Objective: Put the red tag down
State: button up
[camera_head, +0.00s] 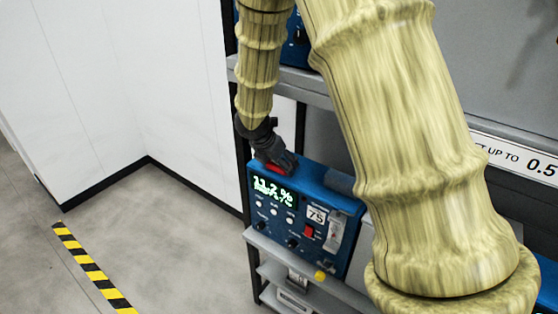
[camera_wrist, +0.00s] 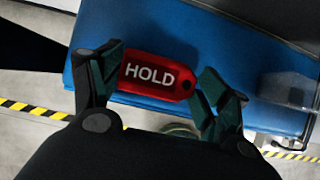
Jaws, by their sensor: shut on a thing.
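The red tag (camera_wrist: 153,77) reads "HOLD" and sits between the two fingers of my gripper (camera_wrist: 155,85) in the wrist view. My gripper is shut on it, one finger at each end. In the head view my gripper (camera_head: 277,163) is at the top left of the blue analyser (camera_head: 334,208), and a bit of red tag (camera_head: 271,168) shows beneath it. The analyser's blue top (camera_wrist: 200,40) lies behind the tag in the wrist view. I cannot tell whether the tag touches that top.
The analyser has a green display (camera_head: 273,189), knobs and a card marked 75. It stands on a grey rack shelf (camera_head: 262,243). Another shelf (camera_head: 290,83) is above it. Floor with striped tape (camera_head: 88,262) lies at the left. A dark grey block (camera_head: 341,183) sits at the analyser's top right.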

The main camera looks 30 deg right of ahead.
jog(key=shift+s, duration=0.1)
jog(key=shift+f, duration=0.25)
jog(key=o, duration=1)
jog(key=shift+r, duration=0.1)
